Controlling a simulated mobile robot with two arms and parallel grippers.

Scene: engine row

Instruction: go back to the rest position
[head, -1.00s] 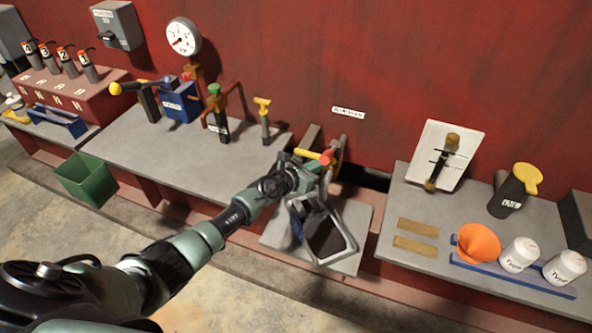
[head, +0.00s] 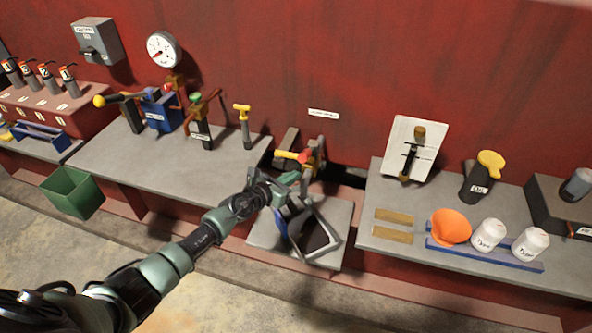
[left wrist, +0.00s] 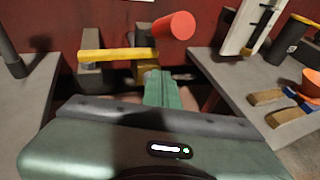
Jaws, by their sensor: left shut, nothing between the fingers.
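My left gripper (head: 298,181) is shut and empty. It is over the low grey plate with the metal frame (head: 328,235), in the gap between the two grey benches. In the left wrist view its green fingers (left wrist: 161,90) lie together, pointing at the wall fixture. My right gripper is not in view.
The left bench (head: 130,165) holds a blue vice-like device (head: 160,112), a green-topped valve (head: 198,125) and a yellow-handled tool (head: 244,125). The right bench (head: 390,255) holds an orange funnel (head: 451,227) and white tubs (head: 489,235). A green bin (head: 72,193) stands at left.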

